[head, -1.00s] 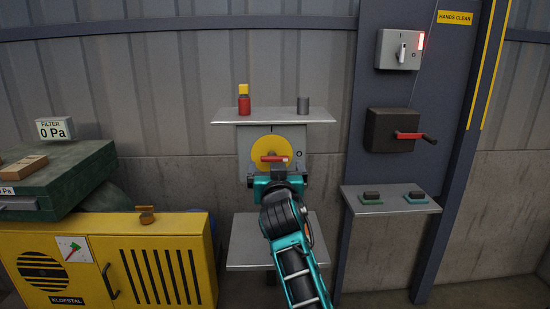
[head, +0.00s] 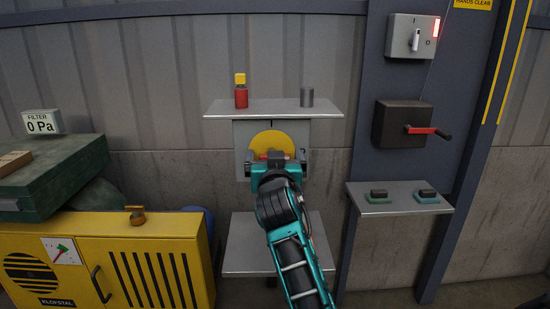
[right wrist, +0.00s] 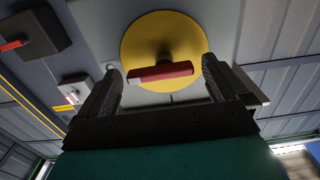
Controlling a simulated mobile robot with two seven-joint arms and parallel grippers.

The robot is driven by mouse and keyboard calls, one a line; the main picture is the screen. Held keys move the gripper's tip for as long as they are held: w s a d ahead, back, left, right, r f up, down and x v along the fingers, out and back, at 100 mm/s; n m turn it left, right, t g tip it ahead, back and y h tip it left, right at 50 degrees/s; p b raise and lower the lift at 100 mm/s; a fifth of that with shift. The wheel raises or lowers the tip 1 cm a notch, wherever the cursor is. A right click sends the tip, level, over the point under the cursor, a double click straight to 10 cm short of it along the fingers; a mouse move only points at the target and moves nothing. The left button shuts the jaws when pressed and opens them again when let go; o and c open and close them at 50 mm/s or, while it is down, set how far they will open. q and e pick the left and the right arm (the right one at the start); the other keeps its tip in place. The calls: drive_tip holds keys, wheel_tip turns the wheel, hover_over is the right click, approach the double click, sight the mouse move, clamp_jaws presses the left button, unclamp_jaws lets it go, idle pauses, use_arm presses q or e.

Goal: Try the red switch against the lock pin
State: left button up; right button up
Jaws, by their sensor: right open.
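The red switch handle (head: 272,155) lies across a yellow disc (head: 270,138) on a grey wall panel. In the right wrist view the red handle (right wrist: 160,72) lies nearly level across the yellow disc (right wrist: 140,35), its pale end towards the O mark. My right gripper (head: 277,158) is in front of the panel and partly hides the handle. In the right wrist view my right gripper (right wrist: 161,78) is open, with one finger beyond each end of the handle; contact cannot be told. I cannot make out a lock pin. My left gripper is not in view.
A shelf (head: 225,108) above the panel holds a red cylinder (head: 241,97) with a yellow cap and a grey cylinder (head: 307,97). A lower shelf (head: 240,262) sits beneath. At right are a dark crank box (head: 390,125) and a side shelf (head: 365,202). A yellow cabinet (head: 150,222) stands left.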

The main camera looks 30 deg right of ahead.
drive_tip(key=c, duration=1)
drive_tip(key=shift+r+n+p, duration=0.1)
drive_tip(key=shift+n+p, duration=0.6)
drive_tip(key=shift+n, duration=0.2)
drive_tip(key=o, duration=0.9)
drive_tip(key=shift+o, duration=0.5)
